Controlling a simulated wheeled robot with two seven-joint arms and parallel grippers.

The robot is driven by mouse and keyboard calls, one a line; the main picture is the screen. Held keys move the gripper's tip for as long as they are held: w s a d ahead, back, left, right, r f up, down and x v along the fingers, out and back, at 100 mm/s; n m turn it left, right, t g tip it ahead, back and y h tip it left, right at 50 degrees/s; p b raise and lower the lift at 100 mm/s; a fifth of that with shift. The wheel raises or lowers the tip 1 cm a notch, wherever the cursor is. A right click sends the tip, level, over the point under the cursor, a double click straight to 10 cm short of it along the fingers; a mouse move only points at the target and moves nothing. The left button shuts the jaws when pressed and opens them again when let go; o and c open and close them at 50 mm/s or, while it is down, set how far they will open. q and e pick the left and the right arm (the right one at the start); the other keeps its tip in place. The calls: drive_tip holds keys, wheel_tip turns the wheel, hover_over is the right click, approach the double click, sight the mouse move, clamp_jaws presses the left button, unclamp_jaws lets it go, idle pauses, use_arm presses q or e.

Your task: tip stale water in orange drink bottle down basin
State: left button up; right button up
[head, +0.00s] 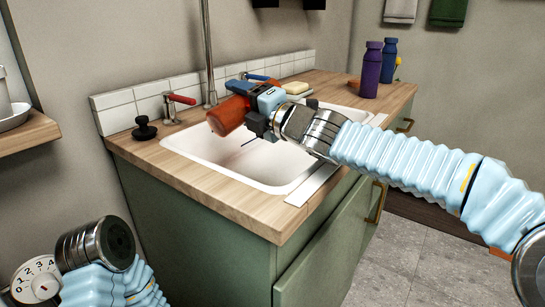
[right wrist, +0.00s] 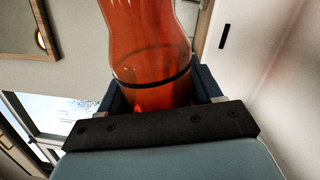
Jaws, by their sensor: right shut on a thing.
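The orange drink bottle (head: 226,117) is over the basin, tilted well off upright, with one end pointing down and left. My right gripper (head: 256,103) is shut on it. In the right wrist view the see-through orange bottle (right wrist: 150,45) sits between the fingers, with a dark line across it; I cannot tell whether that is a band or a liquid level. The white basin (head: 213,150) is set in a wooden counter below the bottle. No stream of water shows. My left arm shows at the lower left, but its gripper is out of view.
A tall tap (head: 207,45) with a red lever (head: 181,98) and a blue lever (head: 257,77) stands behind the basin. A black knob-like object (head: 144,129) is on the counter's left. A purple bottle (head: 371,70) and a blue bottle (head: 389,60) stand at the far right.

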drive_tip(key=shift+d+m, duration=0.15)
drive_tip(key=shift+m, duration=0.25)
drive_tip(key=shift+m, duration=0.5)
drive_tip(key=shift+f+m, duration=0.1)
drive_tip(key=shift+m, duration=0.3)
drive_tip(key=shift+w+d+r+m+p, duration=0.1)
drive_tip(key=shift+r+m+p, duration=0.15)
drive_tip(key=shift+m+p, duration=0.3)
idle(0.8)
